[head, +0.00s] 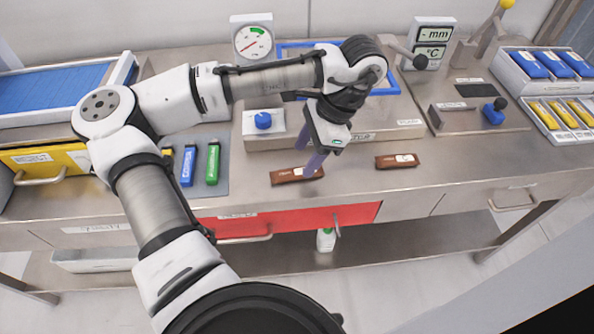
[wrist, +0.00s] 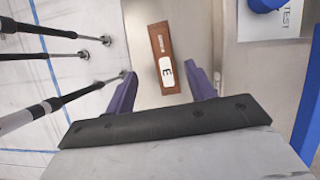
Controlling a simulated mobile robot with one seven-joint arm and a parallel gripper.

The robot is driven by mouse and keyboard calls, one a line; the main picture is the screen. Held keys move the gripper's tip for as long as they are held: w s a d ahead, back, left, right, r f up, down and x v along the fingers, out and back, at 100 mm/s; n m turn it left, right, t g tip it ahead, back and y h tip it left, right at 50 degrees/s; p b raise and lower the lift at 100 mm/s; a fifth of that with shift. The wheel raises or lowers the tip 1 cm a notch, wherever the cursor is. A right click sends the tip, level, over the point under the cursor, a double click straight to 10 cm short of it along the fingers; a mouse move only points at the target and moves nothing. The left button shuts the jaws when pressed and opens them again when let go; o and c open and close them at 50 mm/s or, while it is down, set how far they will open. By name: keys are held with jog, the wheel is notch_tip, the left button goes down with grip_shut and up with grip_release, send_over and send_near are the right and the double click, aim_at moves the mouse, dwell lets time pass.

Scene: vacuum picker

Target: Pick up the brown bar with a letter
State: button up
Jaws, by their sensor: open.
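A brown bar (head: 290,177) lies on the metal bench under my gripper in the head view. A second brown bar (head: 397,161) with a pale label lies to its right, apart from my gripper. In the wrist view one brown bar (wrist: 157,41) shows a white label with the letter E. It lies ahead of and between my purple fingers. My gripper (head: 312,158) points down and is open and empty; in the wrist view its fingertips (wrist: 161,72) are spread to either side of the bar's near end. My fingers partly cover the left bar in the head view.
A raised block with a blue knob (head: 263,121) stands behind the bars. Blue and green sticks (head: 212,163) lie on a grey mat to the left. A fixture with a blue knob (head: 494,113) stands at the right. A red drawer (head: 300,217) is below the front edge.

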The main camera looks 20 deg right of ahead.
aim_at(295, 172)
jog(key=x, duration=0.2)
jog(key=p+x, duration=0.1)
jog(key=x, duration=0.2)
jog(key=shift+w+d, duration=0.2)
jog(key=shift+w, duration=0.05)
jog(key=shift+c, duration=0.4)
jog(key=c, duration=1)
